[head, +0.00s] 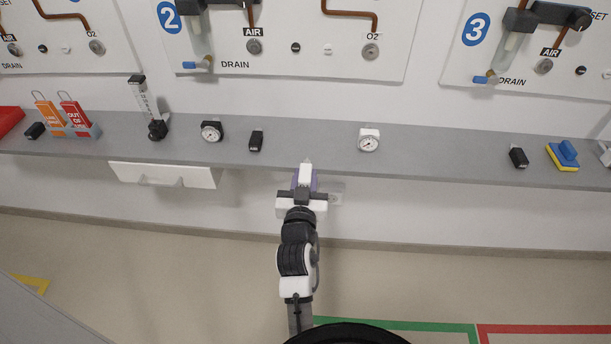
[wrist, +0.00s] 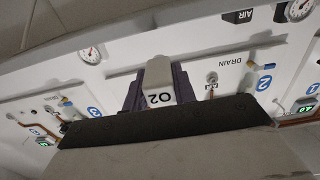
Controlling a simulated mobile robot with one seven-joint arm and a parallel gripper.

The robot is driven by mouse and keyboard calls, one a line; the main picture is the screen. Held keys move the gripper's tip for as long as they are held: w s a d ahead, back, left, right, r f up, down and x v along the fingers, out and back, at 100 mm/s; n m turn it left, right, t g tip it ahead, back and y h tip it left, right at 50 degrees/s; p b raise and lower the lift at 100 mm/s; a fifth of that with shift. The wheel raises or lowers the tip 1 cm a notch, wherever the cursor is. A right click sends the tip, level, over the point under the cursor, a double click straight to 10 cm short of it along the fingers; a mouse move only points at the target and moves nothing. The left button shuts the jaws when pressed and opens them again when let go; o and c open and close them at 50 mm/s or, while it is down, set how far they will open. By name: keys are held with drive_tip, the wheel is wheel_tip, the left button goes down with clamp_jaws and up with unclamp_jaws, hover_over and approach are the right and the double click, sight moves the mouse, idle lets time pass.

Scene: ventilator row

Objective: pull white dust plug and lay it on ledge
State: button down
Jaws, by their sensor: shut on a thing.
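My gripper (head: 306,182) is in front of the grey ledge's front edge, below panel 2. It is shut on a white piece, which I take to be the white dust plug (head: 306,170). The grey ledge (head: 440,150) runs under the panels. Panel 2 has round grey ports at AIR (head: 254,46) and O2 (head: 371,52), with nothing white in them.
On the ledge, a black gauge (head: 211,131) and a small black block (head: 256,141) stand left of my gripper. A white gauge (head: 368,139) stands to the right. Ledge between block and white gauge is clear, as is a stretch to the right. A white drawer (head: 164,175) hangs below.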

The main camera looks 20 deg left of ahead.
sight(309, 152)
drive_tip(key=shift+w+a+r, duration=0.2)
drive_tip(key=shift+w, duration=0.3)
drive_tip(key=x, duration=0.4)
drive_tip(key=f+x, duration=0.1)
drive_tip(key=x, duration=0.3)
drive_tip(key=b+x, duration=0.1)
drive_tip(key=x, duration=0.2)
drive_tip(key=shift+w+a+f, duration=0.1)
drive_tip(key=shift+w+f, duration=0.15)
drive_tip(key=shift+w, duration=0.15)
drive_tip(key=shift+w+f+b, duration=0.2)
drive_tip(key=shift+b, duration=0.1)
drive_tip(key=shift+s+f+b, duration=0.1)
drive_tip(key=shift+f+b, duration=0.25)
drive_tip(key=shift+f, duration=0.05)
